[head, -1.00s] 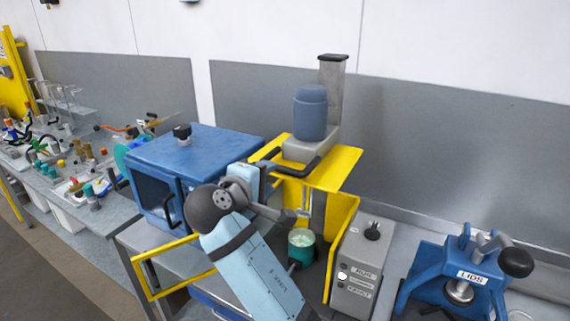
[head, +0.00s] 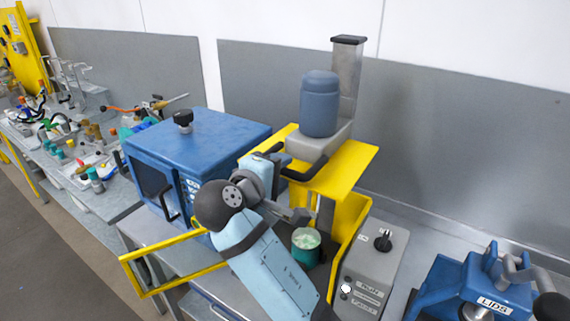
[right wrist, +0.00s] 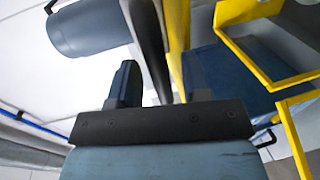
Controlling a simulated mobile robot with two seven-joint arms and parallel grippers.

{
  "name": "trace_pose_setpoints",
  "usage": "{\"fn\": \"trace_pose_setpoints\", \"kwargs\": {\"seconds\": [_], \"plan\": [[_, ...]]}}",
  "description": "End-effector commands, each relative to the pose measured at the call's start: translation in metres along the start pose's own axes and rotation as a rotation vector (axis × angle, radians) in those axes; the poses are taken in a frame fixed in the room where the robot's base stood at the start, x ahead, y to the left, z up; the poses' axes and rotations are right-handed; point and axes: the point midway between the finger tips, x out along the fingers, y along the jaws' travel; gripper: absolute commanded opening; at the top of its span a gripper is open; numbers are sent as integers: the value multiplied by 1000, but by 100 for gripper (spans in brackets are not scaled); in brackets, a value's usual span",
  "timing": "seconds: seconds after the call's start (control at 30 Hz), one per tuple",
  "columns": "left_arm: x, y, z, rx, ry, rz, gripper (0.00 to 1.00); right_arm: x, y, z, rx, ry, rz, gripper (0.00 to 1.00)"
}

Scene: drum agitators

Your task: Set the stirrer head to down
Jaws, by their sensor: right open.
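The stirrer is a blue motor (head: 319,104) on a grey head (head: 318,143), raised on a grey column (head: 346,80) above a yellow frame (head: 345,168). A black bar handle (head: 302,170) sticks out at the front of the head. A green pot (head: 305,247) with pale contents stands below, inside the frame. My right gripper (head: 274,156) is open beside the handle's left end, partly hidden by my arm. In the right wrist view a dark bar (right wrist: 148,45) runs up beyond the open fingers, and the blue motor shows at top left (right wrist: 95,25). Contact cannot be told. My left gripper is not in view.
A blue cabinet (head: 200,142) stands close to the left of the frame, with a yellow rail (head: 175,262) in front. A grey control box (head: 375,262) with a knob is at right, then a blue LIDS press (head: 470,285). A cluttered bench lies far left.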

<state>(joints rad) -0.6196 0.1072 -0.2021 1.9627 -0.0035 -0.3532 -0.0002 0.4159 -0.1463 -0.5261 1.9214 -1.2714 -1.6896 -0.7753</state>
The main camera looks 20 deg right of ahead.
Motion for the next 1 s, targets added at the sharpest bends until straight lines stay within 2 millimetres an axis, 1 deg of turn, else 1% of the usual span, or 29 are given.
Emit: {"fn": "trace_pose_setpoints", "kwargs": {"seconds": [0.47, 0.5, 0.57, 0.6, 0.63, 0.67, 0.87, 1.0], "plan": [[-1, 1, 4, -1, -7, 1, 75, -2, -2, 2, 0, -2, 0, 44], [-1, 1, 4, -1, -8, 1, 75, -2, -2, 2, 0, -2, 0, 34], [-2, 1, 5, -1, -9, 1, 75, -2, -2, 2, 0, -2, 0, 20], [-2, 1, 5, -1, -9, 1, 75, -2, -2, 2, 0, -2, 0, 11], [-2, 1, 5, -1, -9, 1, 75, -2, -2, 2, 0, -2, 0, 4], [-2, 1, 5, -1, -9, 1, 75, -2, -2, 2, 0, -2, 0, 0], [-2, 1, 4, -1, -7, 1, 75, -2, -2, 1, 0, -2, 0, 0], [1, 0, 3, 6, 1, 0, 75, 4, -9, -3, -2, -1, -1, 0]]}}
